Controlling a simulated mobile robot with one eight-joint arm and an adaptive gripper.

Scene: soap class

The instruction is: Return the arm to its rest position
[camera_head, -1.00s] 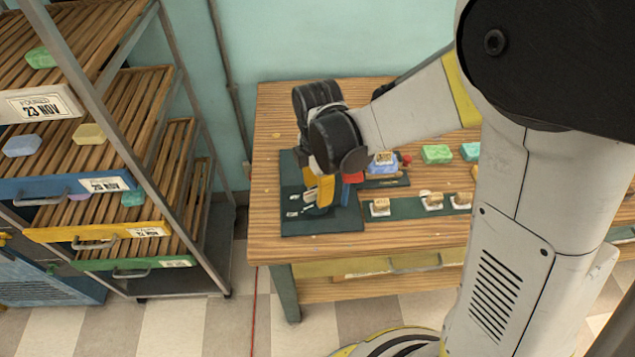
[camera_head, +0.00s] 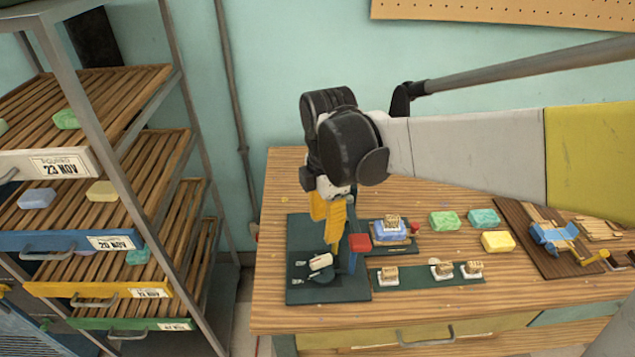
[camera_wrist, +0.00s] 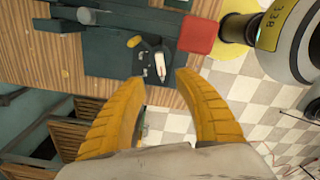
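My arm reaches in from the right in the head view, over the wooden workbench (camera_head: 440,306). My gripper (camera_head: 334,238) has yellow fingers and hangs pointing down above the dark green mat (camera_head: 300,225). In the wrist view the gripper's two yellow fingers (camera_wrist: 158,75) are spread apart with nothing between them. Beyond them lies a dark plate with a small white-and-black device (camera_wrist: 158,62). A red block (camera_wrist: 200,34) shows right of it. In the head view the red block (camera_head: 360,243) is right of the fingers.
A slatted drying rack (camera_head: 110,170) with soap bars stands at left. The bench holds a blue soap (camera_head: 390,230), green soaps (camera_head: 445,221), a yellow soap (camera_head: 498,241), stamps on a green strip (camera_head: 412,281) and a wooden board (camera_head: 520,235). A pegboard (camera_head: 500,12) hangs behind.

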